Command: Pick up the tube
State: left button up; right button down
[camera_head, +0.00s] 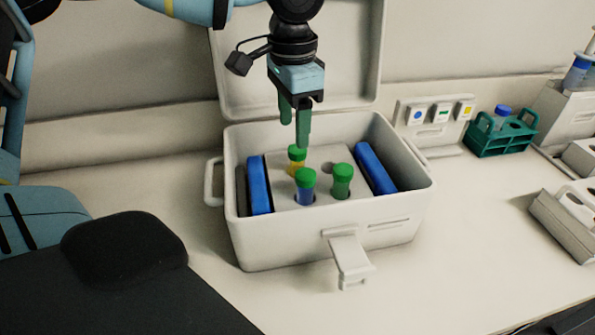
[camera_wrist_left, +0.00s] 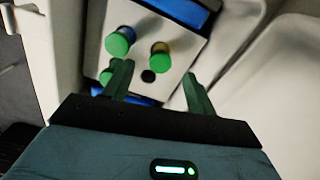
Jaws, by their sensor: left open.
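Three green-capped tubes stand upright in the grey insert (camera_head: 283,200) of an open white cooler box (camera_head: 290,245). One has a yellow body (camera_head: 297,163), one a blue body (camera_head: 306,190), and one a green cap with a darker body (camera_head: 342,181). My left gripper (camera_head: 295,132) is open and empty, pointing down above the insert near the yellow tube. In the left wrist view the gripper's fingers (camera_wrist_left: 157,84) are apart, with an empty hole (camera_wrist_left: 148,76) between them and the green caps (camera_wrist_left: 118,44) beyond and beside them. The tubes' lower parts are hidden in the insert.
Blue packs (camera_head: 260,186) and (camera_head: 375,168) flank the insert. The raised lid (camera_head: 345,70) stands behind the gripper. A teal rack (camera_head: 490,140) with a blue-capped tube and a panel with coloured labels (camera_head: 437,115) are at right. The counter in front is clear.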

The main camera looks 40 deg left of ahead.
aim_at(297, 151)
pick_arm(q)
jog(key=shift+w+f, duration=0.2)
jog(key=shift+f, duration=1.55)
jog(key=shift+w+f, duration=0.15)
jog(key=shift+f, duration=1.55)
jog(key=shift+c, duration=0.3)
grip_shut()
